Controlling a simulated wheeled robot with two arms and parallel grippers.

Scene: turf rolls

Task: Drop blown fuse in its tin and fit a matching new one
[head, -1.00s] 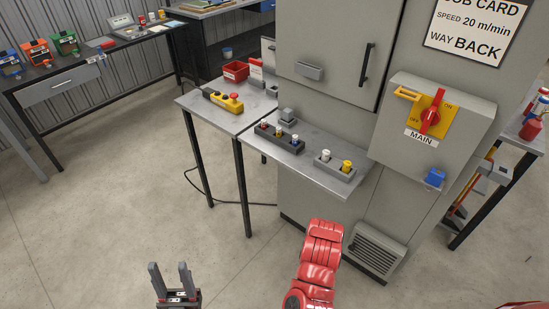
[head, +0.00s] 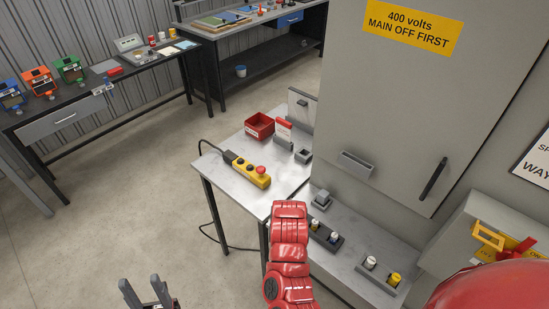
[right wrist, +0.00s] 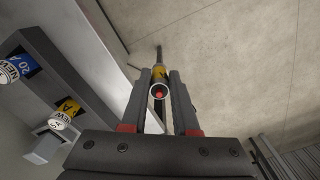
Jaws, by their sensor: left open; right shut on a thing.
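In the right wrist view my right gripper (right wrist: 160,76) is shut on a fuse (right wrist: 160,72) with a yellow band and a red dot on its end. In the head view my red right arm hides that gripper and fuse. A dark rack (right wrist: 72,75) with new fuses, one by a blue label (right wrist: 10,70) and one by a yellow label (right wrist: 60,120), is at left in the wrist view. The dark rack (head: 326,238) is partly behind my arm in the head view. A red open tin (head: 260,126) stands on the side table. My left gripper (head: 145,290) is open and empty.
The main switch (head: 488,236) is at right, partly behind my arm. Floor at left is clear.

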